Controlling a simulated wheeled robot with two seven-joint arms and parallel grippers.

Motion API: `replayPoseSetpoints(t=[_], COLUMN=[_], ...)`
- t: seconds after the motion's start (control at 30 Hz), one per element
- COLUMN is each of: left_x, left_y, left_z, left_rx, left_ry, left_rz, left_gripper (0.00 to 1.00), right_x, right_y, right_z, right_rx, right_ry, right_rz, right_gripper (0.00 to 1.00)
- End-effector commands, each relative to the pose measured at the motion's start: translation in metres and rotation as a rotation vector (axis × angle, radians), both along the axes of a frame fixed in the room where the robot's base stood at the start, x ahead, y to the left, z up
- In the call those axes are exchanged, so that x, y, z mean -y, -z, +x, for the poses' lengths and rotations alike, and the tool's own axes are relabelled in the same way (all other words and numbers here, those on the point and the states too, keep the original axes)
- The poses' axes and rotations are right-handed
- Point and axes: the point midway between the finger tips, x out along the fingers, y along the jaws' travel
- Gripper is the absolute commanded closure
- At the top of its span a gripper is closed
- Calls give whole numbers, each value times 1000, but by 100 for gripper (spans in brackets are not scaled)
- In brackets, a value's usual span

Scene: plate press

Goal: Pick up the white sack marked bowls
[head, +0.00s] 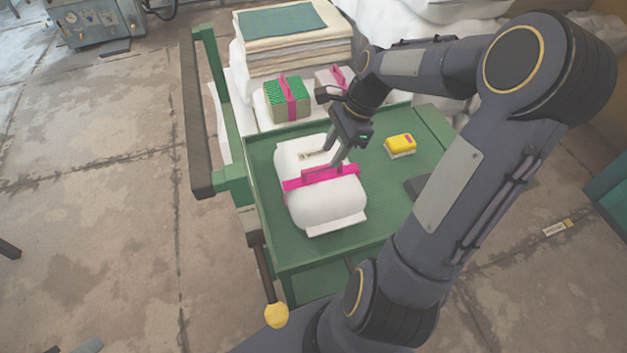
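A white sack (328,205) lies on the green tray-topped cart (290,250). A pink strap with a raised pink handle (322,172) runs across its middle. A small printed label shows on its far part, too small to read. My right gripper (337,158) reaches down over the sack from the upper right. Its two fingers are spread apart, one tip close to the pink handle and the other near the label. I cannot tell whether they touch the sack. My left gripper is out of view.
A yellow and white block (400,145) and a dark flat item (418,187) lie on the cart to the right. Behind are a green box (286,98) with a pink strap and a stack of folded cloths (293,45). A green upright post (213,95) stands left.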

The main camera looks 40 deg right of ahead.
Motion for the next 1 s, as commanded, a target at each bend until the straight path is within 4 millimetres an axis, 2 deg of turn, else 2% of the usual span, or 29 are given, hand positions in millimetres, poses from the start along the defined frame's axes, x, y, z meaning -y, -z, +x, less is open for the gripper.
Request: replayPoseSetpoints(t=[0.4,1.0], left_x=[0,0], left_y=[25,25], left_z=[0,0], left_rx=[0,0], left_ry=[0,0], left_rz=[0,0], left_gripper=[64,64], right_x=[-25,-27], right_y=[51,55], right_z=[7,8], right_rx=[0,1], right_ry=[-3,-5], right_rz=[0,-1], right_gripper=[64,64])
